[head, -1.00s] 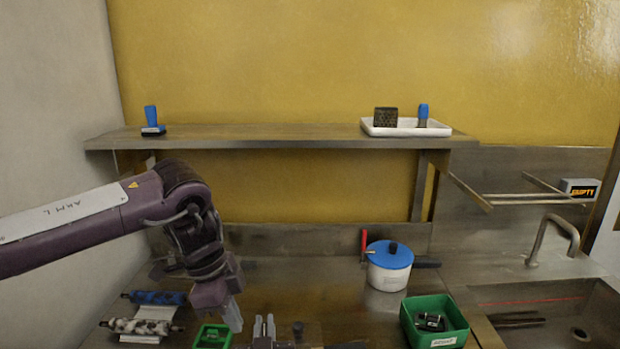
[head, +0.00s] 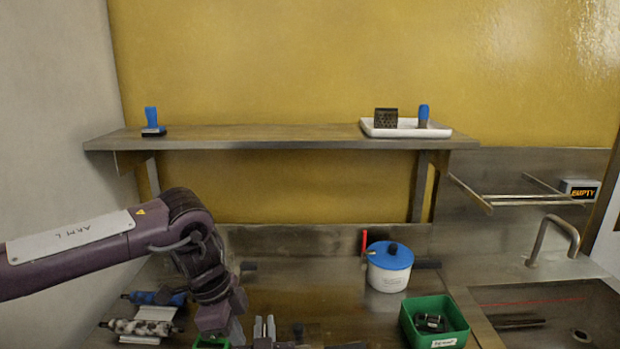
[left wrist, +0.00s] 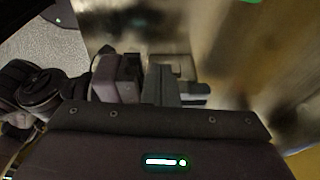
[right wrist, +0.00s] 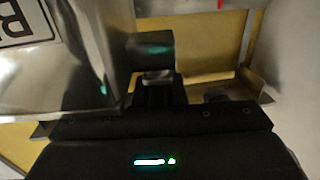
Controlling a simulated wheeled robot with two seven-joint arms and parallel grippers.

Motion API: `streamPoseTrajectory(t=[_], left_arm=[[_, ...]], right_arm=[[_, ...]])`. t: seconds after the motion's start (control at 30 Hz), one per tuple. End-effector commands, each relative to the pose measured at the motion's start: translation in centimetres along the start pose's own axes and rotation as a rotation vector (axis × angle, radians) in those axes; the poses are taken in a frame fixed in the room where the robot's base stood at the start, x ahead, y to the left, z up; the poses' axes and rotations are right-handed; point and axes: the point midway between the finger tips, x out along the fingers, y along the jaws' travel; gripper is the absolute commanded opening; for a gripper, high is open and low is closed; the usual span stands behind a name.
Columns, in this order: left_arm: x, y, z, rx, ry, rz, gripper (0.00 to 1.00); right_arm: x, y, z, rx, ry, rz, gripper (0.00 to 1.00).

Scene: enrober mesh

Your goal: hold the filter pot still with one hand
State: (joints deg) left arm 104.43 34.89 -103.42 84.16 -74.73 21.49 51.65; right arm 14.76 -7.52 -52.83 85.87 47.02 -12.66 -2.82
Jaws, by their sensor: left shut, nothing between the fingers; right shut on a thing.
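A white pot with a blue lid (head: 389,268) stands upright on the steel counter, right of centre; I cannot tell whether it is the filter pot. Neither gripper touches it. My left gripper (head: 236,331) points down at the lower left of the head view, shut and empty; its fingers also show in the left wrist view (left wrist: 163,85). The held thing is mostly hidden.
A green bin (head: 436,322) with small dark parts stands in front of the white pot, beside the sink (head: 545,310). Rollers (head: 140,326) lie at the left, near a small green tray (head: 211,342). A shelf (head: 280,135) crosses the back. The counter's middle is fairly clear.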

Motion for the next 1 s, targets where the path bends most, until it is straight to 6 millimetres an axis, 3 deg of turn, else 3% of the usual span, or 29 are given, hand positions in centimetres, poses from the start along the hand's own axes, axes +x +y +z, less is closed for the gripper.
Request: streamPoseTrajectory(t=[1.0], left_arm=[[0.26, -0.47, -1.00, 0.000, 0.000, 0.001, 0.00]], right_arm=[[0.01, 0.04, 0.00, 0.000, 0.000, 0.001, 0.00]])
